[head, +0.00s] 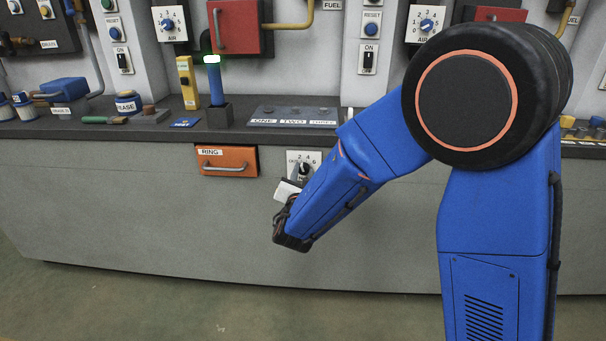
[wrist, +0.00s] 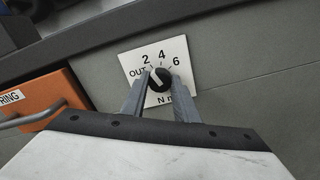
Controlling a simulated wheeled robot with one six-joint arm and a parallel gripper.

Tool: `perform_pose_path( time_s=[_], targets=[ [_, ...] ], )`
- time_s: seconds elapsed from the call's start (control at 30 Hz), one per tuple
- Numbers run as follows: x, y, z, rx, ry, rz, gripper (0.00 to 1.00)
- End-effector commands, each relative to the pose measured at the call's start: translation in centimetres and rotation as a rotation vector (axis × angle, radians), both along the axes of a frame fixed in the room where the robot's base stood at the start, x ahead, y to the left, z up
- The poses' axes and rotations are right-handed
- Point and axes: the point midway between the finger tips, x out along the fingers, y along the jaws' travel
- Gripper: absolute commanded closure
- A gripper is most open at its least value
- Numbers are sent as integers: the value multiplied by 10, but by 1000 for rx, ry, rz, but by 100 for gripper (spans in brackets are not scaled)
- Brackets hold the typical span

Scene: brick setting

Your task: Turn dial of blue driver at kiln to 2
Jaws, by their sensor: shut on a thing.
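The dial (wrist: 160,80) is a round black knob with a white pointer line, on a white plate (wrist: 183,48) marked OUT, 2, 4, 6 and N m. The plate is on the grey counter front; it also shows in the head view (head: 313,157). The pointer slants to the upper left, toward the OUT and 2 side; its exact mark is hard to tell. My gripper (wrist: 161,87) is shut on the knob, one finger on each side. A blue driver (head: 215,82) with a green-lit top stands upright in a dark holder on the counter.
An orange drawer (head: 227,161) labelled RING, with a protruding handle, is left of the dial. A grey panel (head: 290,115) marked ONE and TWO lies on the counter above. The counter front right of the plate is clear in the wrist view.

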Motion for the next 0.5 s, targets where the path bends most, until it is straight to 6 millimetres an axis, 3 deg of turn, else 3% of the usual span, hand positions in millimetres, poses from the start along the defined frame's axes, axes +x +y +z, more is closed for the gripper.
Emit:
perform_pose_path(
  time_s=[0.4,0.43,0.5],
  targets=[
    [0,0,1,10,-2,-1,95],
    [0,0,1,10,-2,-1,70],
    [0,0,1,10,-2,-1,54]
  ],
)
